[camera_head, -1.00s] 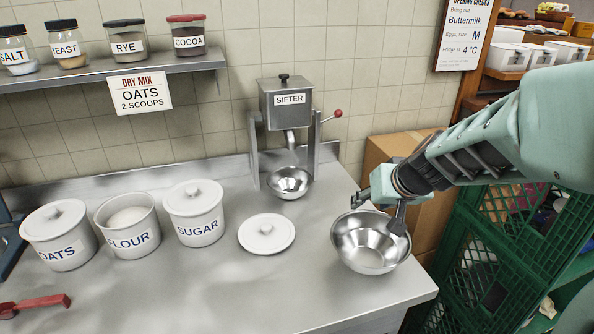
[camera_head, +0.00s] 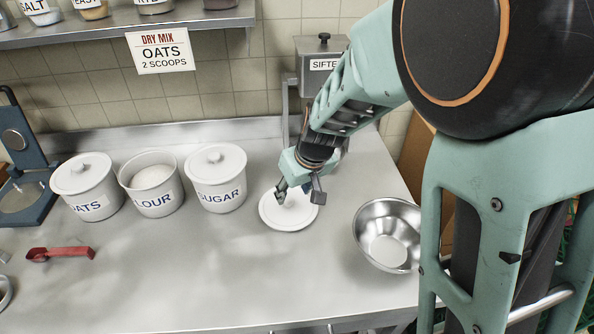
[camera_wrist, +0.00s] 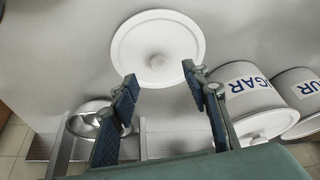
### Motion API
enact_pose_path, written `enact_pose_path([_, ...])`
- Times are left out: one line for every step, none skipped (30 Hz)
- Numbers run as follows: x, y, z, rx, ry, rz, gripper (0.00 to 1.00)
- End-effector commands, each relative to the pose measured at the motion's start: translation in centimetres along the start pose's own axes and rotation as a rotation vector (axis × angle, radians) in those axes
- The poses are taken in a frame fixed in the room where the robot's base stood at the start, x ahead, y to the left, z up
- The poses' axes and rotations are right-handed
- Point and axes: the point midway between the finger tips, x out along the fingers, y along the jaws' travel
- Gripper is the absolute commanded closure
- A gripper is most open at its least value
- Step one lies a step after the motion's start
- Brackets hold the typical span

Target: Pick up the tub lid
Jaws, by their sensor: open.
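The tub lid (camera_head: 270,214) is a white round disc with a central knob. It lies flat on the steel counter, to the right of the sugar tub. My gripper (camera_head: 299,197) is over the lid with its fingers spread and pointing down, hiding part of it in the head view. In the wrist view, the lid (camera_wrist: 157,35) shows whole, with its knob just beyond the gap between the open fingertips (camera_wrist: 160,78). Nothing is between the fingers. The flour tub (camera_head: 157,200) stands uncovered; its white contents show.
The lidded sugar tub (camera_head: 220,195) and oats tub (camera_head: 90,195) stand left of the lid. A steel bowl (camera_head: 385,240) is close on its right. The sifter (camera_head: 318,50) stands behind, partly hidden by my arm. A red scoop (camera_head: 62,253) lies at front left. The front counter is clear.

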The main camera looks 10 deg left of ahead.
Motion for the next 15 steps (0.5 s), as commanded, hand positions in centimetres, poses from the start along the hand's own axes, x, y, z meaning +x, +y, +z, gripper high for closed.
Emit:
enact_pose_path([0.7, 0.0, 0.1, 0.001, -0.003, -0.001, 0.57])
enact_pose_path([1.0, 0.0, 0.1, 0.001, -0.002, -0.001, 0.57])
enact_pose_path([1.2, 0.0, 0.0, 0.001, -0.001, 0.000, 0.57])
enact_pose_path([1.4, 0.0, 0.0, 0.001, -0.001, 0.000, 0.57])
enact_pose_path([1.5, 0.0, 0.0, 0.001, 0.000, 0.000, 0.57])
enact_pose_path([1.6, 0.0, 0.0, 0.001, 0.000, 0.000, 0.57])
enact_pose_path([1.8, 0.0, 0.0, 0.002, 0.000, 0.000, 0.57])
enact_pose_path([1.9, 0.0, -0.1, 0.001, 0.000, 0.000, 0.57])
enact_pose_path([2.2, 0.0, -0.1, 0.001, -0.001, 0.000, 0.57])
enact_pose_path([2.5, 0.0, -0.1, 0.001, -0.002, 0.000, 0.57])
enact_pose_path([2.9, 0.1, -0.2, 0.001, -0.003, 0.000, 0.57])
enact_pose_path([3.3, 0.1, -0.3, 0.002, -0.002, 0.001, 0.57])
enact_pose_path([3.7, 0.1, -0.4, 0.001, -0.003, 0.001, 0.57])
enact_pose_path([4.1, 0.1, -0.5, 0.002, -0.002, 0.000, 0.57])
enact_pose_path([4.6, 0.1, -0.5, 0.002, -0.003, 0.000, 0.57])
